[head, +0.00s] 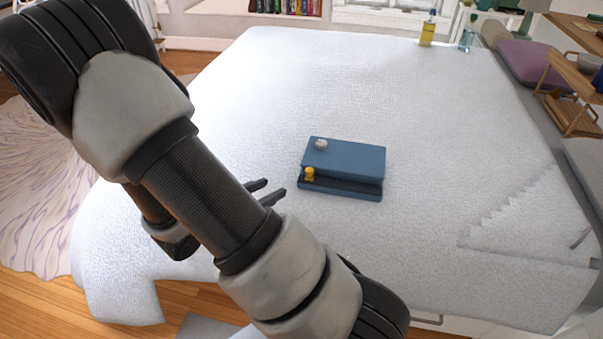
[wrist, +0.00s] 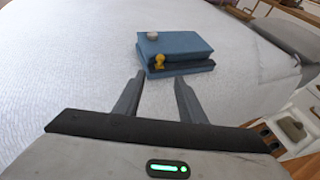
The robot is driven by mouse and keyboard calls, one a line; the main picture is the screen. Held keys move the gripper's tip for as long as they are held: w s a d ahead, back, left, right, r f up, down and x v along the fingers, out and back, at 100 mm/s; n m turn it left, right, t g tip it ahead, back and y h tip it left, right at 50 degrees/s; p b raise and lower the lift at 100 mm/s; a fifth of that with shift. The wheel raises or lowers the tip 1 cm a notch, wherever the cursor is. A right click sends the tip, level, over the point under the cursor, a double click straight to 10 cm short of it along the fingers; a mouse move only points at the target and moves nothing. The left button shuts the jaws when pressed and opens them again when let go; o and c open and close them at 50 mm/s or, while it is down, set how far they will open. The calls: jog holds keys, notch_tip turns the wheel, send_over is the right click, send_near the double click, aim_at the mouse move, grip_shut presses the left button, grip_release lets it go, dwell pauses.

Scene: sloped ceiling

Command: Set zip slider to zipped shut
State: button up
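A blue rectangular case (head: 350,158) lies flat on the white bed cover, with a dark slot along its near side. A yellow zip slider (head: 309,174) stands at the left end of that slot. A small grey-white knob (head: 321,144) sits on the case's top at the far left. In the wrist view the case (wrist: 185,43), the yellow slider (wrist: 159,62) and the knob (wrist: 152,36) are ahead of the fingers. My gripper (wrist: 158,80) is open and empty, with its fingertips just short of the slider. In the head view my gripper (head: 275,190) is left of the case.
The bed (head: 420,90) is broad and mostly clear around the case. A yellow bottle (head: 427,30) and a clear bluish bottle (head: 466,40) stand at its far edge. Wooden shelves (head: 572,75) and a purple cushion (head: 527,62) are at the right.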

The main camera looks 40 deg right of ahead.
aim_at(309, 170)
jog(key=b+x, duration=0.3)
jog(key=x, duration=1.4)
grip_shut()
